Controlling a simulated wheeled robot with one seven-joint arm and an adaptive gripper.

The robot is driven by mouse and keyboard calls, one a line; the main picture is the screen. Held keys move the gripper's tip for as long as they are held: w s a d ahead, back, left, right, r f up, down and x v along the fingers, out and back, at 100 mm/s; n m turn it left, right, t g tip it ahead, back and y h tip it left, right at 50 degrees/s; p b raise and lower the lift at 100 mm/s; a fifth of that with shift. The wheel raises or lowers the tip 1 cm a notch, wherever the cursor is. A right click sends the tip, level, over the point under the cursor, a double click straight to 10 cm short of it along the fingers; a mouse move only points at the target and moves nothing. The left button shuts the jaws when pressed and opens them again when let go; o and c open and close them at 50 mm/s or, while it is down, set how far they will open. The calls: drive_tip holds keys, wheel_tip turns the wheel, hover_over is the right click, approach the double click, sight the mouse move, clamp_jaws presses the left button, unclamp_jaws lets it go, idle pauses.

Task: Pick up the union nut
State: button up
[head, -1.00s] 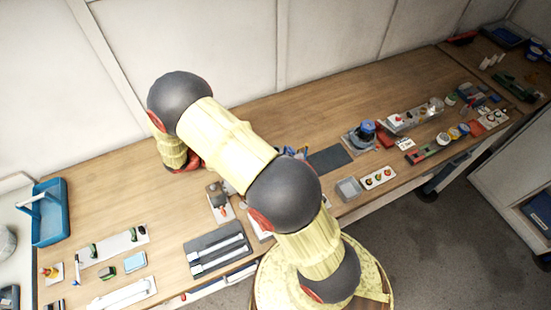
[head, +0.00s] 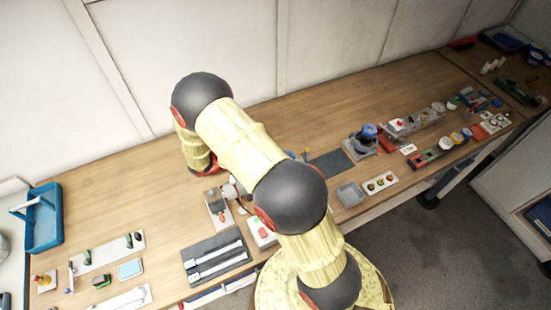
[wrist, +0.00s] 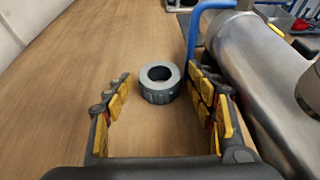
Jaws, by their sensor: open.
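The union nut (wrist: 159,93) is a grey ring with a dark round hole. In the wrist view it lies flat on the wooden bench, just beyond my fingertips and roughly midway between them. My gripper (wrist: 158,100) is open, with yellow and black fingers to the left and right of the nut and nothing held. In the head view my arm covers the area around the gripper, and I cannot make out the nut there.
A large shiny metal cylinder (wrist: 262,80) lies close to my right finger, with a blue curved hook or tube (wrist: 194,30) beside it. The bench left of the nut is clear. A blue tote (head: 44,217) stands at the bench's left end.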

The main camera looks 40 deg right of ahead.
drive_tip(key=c, duration=0.3)
drive_tip(key=c, duration=0.8)
drive_tip(key=shift+c, duration=0.3)
